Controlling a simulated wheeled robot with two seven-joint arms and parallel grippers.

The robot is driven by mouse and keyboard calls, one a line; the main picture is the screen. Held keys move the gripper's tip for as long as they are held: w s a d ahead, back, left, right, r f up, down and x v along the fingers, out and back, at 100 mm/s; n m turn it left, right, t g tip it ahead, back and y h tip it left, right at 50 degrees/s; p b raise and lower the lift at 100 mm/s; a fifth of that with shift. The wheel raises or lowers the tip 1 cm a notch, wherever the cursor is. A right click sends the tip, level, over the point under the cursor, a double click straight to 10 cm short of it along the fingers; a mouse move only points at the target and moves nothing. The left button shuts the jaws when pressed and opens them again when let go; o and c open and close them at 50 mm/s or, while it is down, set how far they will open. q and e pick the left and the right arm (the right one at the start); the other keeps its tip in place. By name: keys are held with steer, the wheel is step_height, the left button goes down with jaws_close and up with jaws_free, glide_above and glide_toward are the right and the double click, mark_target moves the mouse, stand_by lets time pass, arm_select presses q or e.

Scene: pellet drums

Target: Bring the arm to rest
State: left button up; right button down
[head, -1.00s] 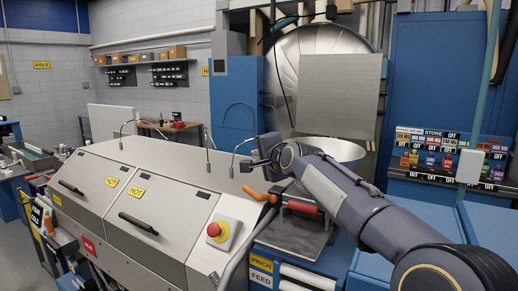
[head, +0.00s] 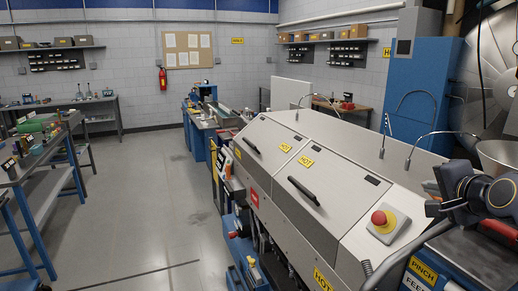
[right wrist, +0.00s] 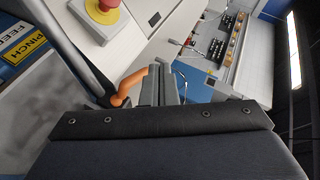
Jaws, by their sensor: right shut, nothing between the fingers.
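My right gripper (head: 434,202) is at the right edge of the head view, beside the grey sloped machine cover (head: 345,190) and above the pinch/feed unit. Its dark fingers point left. In the right wrist view its fingers (right wrist: 166,86) are together with nothing between them. An orange handle (right wrist: 130,84) shows just left of the fingers there; I cannot tell whether they touch. My left gripper is in neither view.
A red stop button (head: 383,219) stands on the machine's near end, left of the gripper. Thin bent metal tubes (head: 412,148) rise behind it. A metal funnel (head: 500,155) is at the right edge. Open floor (head: 150,220) lies to the left, beside a workbench (head: 40,155).

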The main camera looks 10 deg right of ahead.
steer(key=s+a+f+n+g+y+b, duration=0.1)
steer(key=s+a+f+n+g+y, duration=0.2)
steer(key=s+a+f+n, duration=0.4)
steer(key=s+a+f+n+g+y+b, duration=0.1)
steer(key=s+a+f+n+g, duration=0.3)
steer(key=s+a+f, duration=1.1)
step_height(320, 180, down, 5)
steer(key=s+n+y, duration=0.1)
steer(key=n, duration=0.2)
steer(key=shift+g+y+b, duration=0.3)
steer(key=shift+y+b, duration=0.05)
steer(key=shift+y, duration=0.05)
